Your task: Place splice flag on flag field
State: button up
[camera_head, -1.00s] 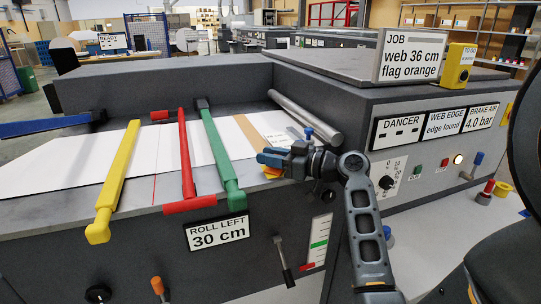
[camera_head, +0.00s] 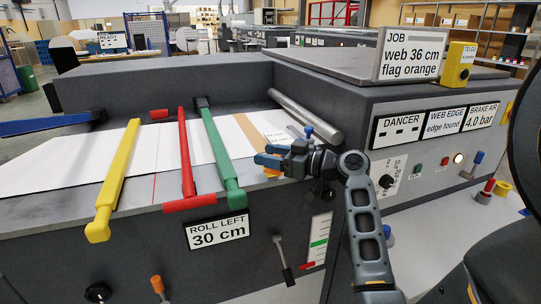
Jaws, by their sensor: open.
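My gripper (camera_head: 266,155) is open, its two blue fingertips apart and pointing left over the right end of the white web (camera_head: 70,165). A small orange piece (camera_head: 271,174), seemingly the splice flag, shows just below the lower fingertip. It is mostly hidden by the gripper, and I cannot tell whether it touches the fingers or lies flat. A pale patch with faint printing (camera_head: 277,128) lies on the web behind the gripper, right of a tan strip (camera_head: 246,134). I cannot make out a marked flag field.
Yellow (camera_head: 118,180), red (camera_head: 185,160) and green (camera_head: 220,155) bars cross the web left of my gripper. A metal roller (camera_head: 305,117) lies behind it. A job sign (camera_head: 411,54) reads "web 36 cm, flag orange". A "ROLL LEFT 30 cm" plate (camera_head: 217,231) hangs in front.

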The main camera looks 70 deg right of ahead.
jog(key=s+a+b, duration=0.1)
jog(key=s+b, duration=0.2)
jog(key=s, duration=0.9)
jog(key=shift+r, duration=0.35)
